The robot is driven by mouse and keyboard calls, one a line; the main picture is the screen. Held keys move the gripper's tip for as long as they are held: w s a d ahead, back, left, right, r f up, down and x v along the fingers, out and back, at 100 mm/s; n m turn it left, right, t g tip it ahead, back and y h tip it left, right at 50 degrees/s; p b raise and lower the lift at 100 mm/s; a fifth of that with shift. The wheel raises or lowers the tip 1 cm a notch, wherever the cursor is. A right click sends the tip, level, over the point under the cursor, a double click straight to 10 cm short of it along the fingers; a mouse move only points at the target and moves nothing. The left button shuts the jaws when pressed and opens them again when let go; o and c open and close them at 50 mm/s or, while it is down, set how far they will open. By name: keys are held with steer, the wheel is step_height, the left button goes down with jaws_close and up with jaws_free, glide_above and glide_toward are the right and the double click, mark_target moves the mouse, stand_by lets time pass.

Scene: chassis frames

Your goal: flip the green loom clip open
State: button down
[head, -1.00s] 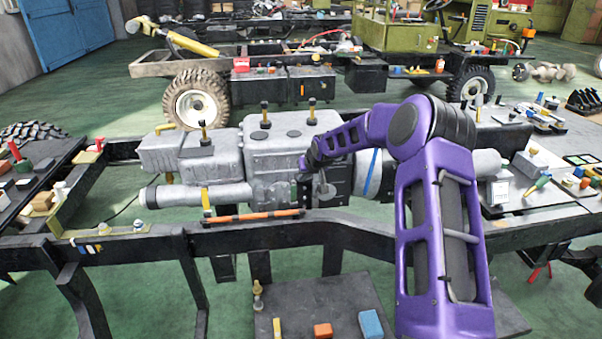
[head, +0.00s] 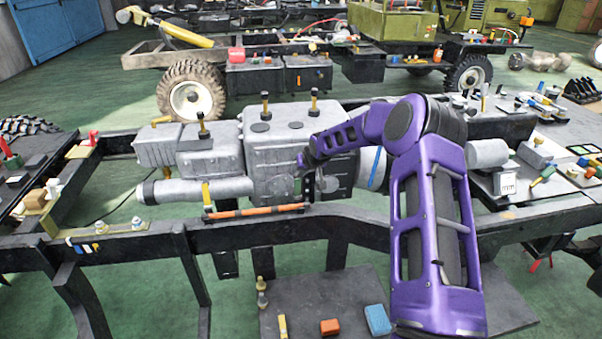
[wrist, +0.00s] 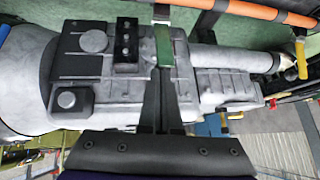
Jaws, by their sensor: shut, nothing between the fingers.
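The green loom clip (wrist: 163,48) shows in the wrist view as a short upright green strip against the grey gearbox casing, beside a black block with several buttons. My gripper (wrist: 162,75) is shut, with its fingertips together at the lower end of the green strip; they look close to it or touching. Nothing is held between the fingers. I cannot tell whether the clip is open or closed. In the head view my gripper (head: 308,183) is at the front face of the grey gearbox (head: 285,145), and the clip cannot be made out there.
A low dark board below holds a blue block (head: 377,320) and an orange block (head: 329,326).

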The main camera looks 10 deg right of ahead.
steer(key=shift+w, duration=0.1)
steer(key=w+b, duration=0.1)
steer(key=w, duration=0.3)
steer(key=shift+f+b, duration=0.2)
steer(key=shift+b, duration=0.2)
steer(key=shift+s, duration=0.2)
